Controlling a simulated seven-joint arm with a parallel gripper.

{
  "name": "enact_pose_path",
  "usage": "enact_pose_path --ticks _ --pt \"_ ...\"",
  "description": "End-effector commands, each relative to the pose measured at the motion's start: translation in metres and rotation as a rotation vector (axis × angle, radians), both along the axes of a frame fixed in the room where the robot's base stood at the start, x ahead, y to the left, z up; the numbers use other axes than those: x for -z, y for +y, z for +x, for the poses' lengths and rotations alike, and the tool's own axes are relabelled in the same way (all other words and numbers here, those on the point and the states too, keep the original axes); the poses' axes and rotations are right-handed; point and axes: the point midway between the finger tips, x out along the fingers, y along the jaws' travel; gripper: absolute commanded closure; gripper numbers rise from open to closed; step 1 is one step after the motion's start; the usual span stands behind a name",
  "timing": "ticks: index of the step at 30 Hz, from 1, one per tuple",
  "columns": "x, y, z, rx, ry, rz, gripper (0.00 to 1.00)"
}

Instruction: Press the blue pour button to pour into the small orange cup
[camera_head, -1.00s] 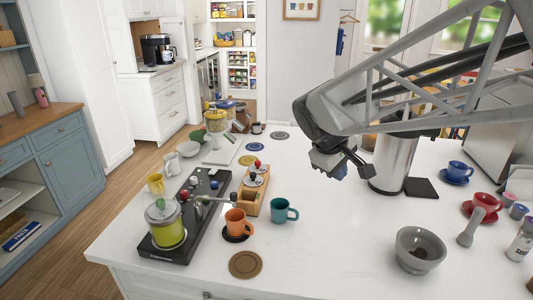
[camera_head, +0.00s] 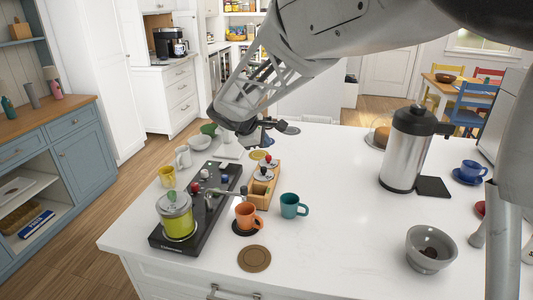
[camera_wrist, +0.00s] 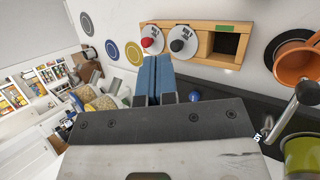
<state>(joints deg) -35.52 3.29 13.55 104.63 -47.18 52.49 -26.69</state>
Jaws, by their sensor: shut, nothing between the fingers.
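The orange cup (camera_head: 247,216) stands upright on a dark coaster beside the black machine base (camera_head: 180,237), near the end of its metal spout (camera_head: 221,192). In the wrist view the orange cup (camera_wrist: 296,64) is at the right edge, partly cut off. A small blue knob, seemingly the blue pour button (camera_wrist: 194,96), shows just right of the fingers and is partly hidden by my gripper's body.
A wooden holder (camera_head: 266,183) with red- and black-knobbed tools stands right of the machine. A teal mug (camera_head: 292,206) is right of the orange cup. A green canister (camera_head: 177,216) stands on the machine's front end. The counter's middle is clear.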

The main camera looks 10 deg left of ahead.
Motion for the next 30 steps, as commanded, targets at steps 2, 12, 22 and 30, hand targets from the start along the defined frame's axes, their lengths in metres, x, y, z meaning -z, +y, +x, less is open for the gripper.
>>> enact_pose_path --ticks 2,12,22,30 --pt "0.008 0.026 0.007 -0.054 -0.003 -0.032 1.0" --pt "0.032 0.114 0.025 -0.24 -0.025 -0.148 1.0" --pt "0.041 0.144 0.029 -0.302 -0.035 -0.189 1.0" --pt "0.041 0.144 0.029 -0.303 -0.034 -0.19 1.0"
